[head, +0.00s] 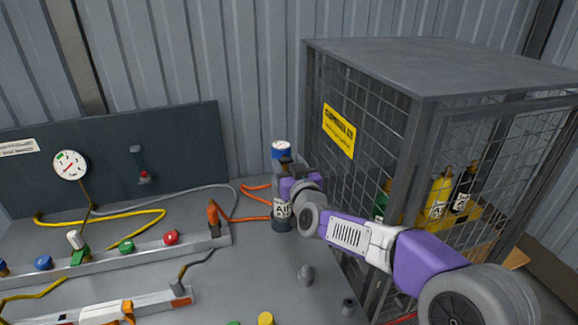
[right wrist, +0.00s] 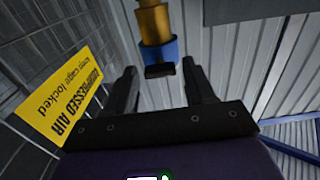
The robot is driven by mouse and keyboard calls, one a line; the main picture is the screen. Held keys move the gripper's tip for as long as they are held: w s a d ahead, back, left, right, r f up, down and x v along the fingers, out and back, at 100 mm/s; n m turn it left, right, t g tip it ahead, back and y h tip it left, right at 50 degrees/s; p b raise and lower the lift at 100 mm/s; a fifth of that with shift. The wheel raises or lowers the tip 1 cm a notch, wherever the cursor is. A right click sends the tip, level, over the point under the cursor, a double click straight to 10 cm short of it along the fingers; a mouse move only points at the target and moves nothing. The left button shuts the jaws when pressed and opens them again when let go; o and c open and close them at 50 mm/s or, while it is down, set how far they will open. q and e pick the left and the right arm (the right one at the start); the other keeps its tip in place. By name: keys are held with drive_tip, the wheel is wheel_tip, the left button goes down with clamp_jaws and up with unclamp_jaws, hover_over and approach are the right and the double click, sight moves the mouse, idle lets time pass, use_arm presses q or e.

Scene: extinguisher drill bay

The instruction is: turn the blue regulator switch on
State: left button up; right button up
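The blue regulator switch (head: 281,153) is a blue collar under a white top, on an upright cylinder (head: 282,222) beside the cage. In the right wrist view, the blue collar (right wrist: 159,54) sits on a brass-coloured body, with a dark tab (right wrist: 160,71) sticking out. My right gripper (head: 285,165) is close by the regulator in the head view. In the right wrist view, my right gripper (right wrist: 160,68) is open, its two dark fingers apart with the tab roughly between their tips. Contact cannot be told. My left gripper is not in view.
A mesh cage (head: 420,75) with a yellow sign (head: 339,130) stands close on the right, with bottles inside. A dark panel with a gauge (head: 70,165) stands at left. An orange hose (head: 245,218) runs to the cylinder. Rails with coloured knobs lie at left.

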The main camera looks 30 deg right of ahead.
drive_tip(key=c, duration=0.8)
drive_tip(key=shift+n, duration=0.5)
drive_tip(key=n+p, duration=0.2)
drive_tip(key=n, duration=0.1)
drive_tip(key=n+p, duration=0.2)
drive_tip(key=n, duration=0.2)
drive_tip(key=n+p, duration=0.2)
drive_tip(key=n, duration=0.3)
drive_tip(key=shift+n, duration=0.4)
drive_tip(key=n+p, duration=0.1)
drive_tip(key=n, duration=0.3)
